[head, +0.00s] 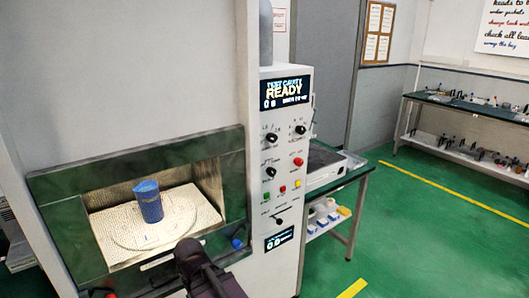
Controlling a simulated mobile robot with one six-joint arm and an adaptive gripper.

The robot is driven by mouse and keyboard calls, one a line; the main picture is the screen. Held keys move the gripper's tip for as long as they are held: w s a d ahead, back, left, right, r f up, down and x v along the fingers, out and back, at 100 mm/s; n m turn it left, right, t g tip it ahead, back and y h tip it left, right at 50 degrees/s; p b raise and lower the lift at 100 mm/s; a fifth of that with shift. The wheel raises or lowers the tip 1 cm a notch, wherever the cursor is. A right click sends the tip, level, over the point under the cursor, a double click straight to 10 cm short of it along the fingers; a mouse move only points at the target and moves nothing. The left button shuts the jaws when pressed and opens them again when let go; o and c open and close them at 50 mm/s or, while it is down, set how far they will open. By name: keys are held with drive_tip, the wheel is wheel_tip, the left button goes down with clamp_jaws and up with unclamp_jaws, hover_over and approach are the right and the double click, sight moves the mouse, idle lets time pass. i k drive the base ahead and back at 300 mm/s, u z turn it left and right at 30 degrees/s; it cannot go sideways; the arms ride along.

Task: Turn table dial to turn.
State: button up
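The control panel (285,240) to the right of the open cavity carries several black dials. An upper-left dial (272,138), an upper-right dial (300,130) and a middle dial (270,171) show; their labels are too small to read, so I cannot tell which is the turntable dial. The round turntable (175,232) lies inside the lit cavity, with a blue cup (148,202) upright on it. My gripper (188,250) shows dark at the bottom centre, in front of the cavity's lower edge, apart in the picture from the dials. Its fingers cannot be made out.
The display (285,89) reads READY. A red button (298,162) and smaller coloured buttons sit near the dials, with a lever (281,219) below. A blue knob (237,243) is on the cavity frame.

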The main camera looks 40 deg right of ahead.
sight(270, 171)
drive_tip(key=z, duration=0.45)
drive_tip(key=k, duration=1.35)
drive_tip(key=z, duration=0.8)
drive_tip(key=i, duration=1.55)
drive_tip(key=u, duration=0.55)
